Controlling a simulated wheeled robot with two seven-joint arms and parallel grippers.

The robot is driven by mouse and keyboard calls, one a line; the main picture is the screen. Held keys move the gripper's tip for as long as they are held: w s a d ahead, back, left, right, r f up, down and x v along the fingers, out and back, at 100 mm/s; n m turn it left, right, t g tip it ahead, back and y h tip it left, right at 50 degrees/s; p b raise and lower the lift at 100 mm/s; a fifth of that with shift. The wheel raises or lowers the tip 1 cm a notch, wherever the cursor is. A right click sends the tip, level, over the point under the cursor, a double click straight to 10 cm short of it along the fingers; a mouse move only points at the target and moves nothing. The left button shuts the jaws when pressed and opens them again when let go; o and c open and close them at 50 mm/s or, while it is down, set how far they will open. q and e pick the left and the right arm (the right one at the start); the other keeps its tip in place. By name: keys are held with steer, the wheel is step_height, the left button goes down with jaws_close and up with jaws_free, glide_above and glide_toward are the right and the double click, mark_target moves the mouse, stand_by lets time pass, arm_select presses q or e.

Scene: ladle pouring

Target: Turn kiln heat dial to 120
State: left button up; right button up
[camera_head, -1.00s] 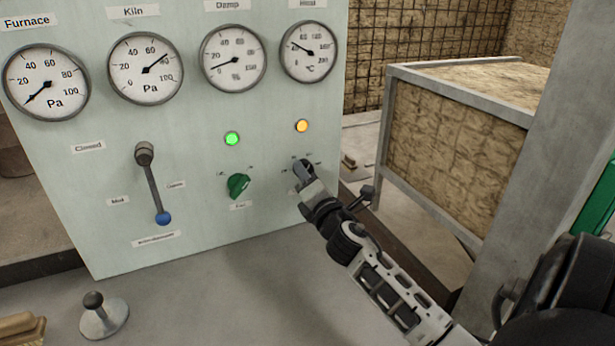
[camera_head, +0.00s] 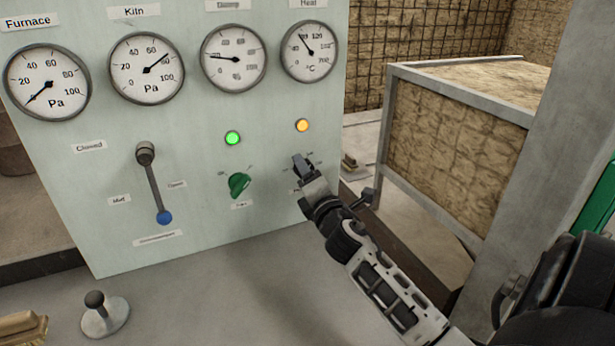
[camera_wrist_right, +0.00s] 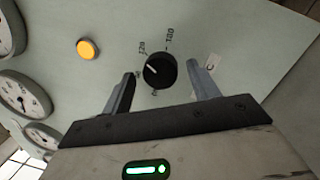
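The black heat dial (camera_wrist_right: 160,70) shows in the right wrist view on the pale green panel. Its white pointer line is turned to the upper left, near the 120 mark; a 180 mark stands above the dial. My right gripper (camera_wrist_right: 160,76) is open, one finger on each side of the dial with a visible gap to each. In the head view my right gripper (camera_head: 303,168) is at the panel and hides the dial. The heat gauge (camera_head: 309,52) above has its needle toward the upper left. My left gripper is not in view.
An orange lamp (camera_head: 302,125) sits above the dial. A green knob (camera_head: 239,185) and a lever with a blue tip (camera_head: 164,217) are to its left. A framed block (camera_head: 455,150) stands right of the panel. The grey surface below the panel is mostly clear.

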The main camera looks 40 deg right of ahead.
steer(key=shift+f, duration=0.1)
arm_select(q)
steer(key=b, duration=0.3)
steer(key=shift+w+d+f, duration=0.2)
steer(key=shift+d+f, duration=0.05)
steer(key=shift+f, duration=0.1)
arm_select(e)
steer(key=v, duration=1.6)
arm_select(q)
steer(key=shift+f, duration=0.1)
arm_select(e)
steer(key=shift+w, duration=0.1)
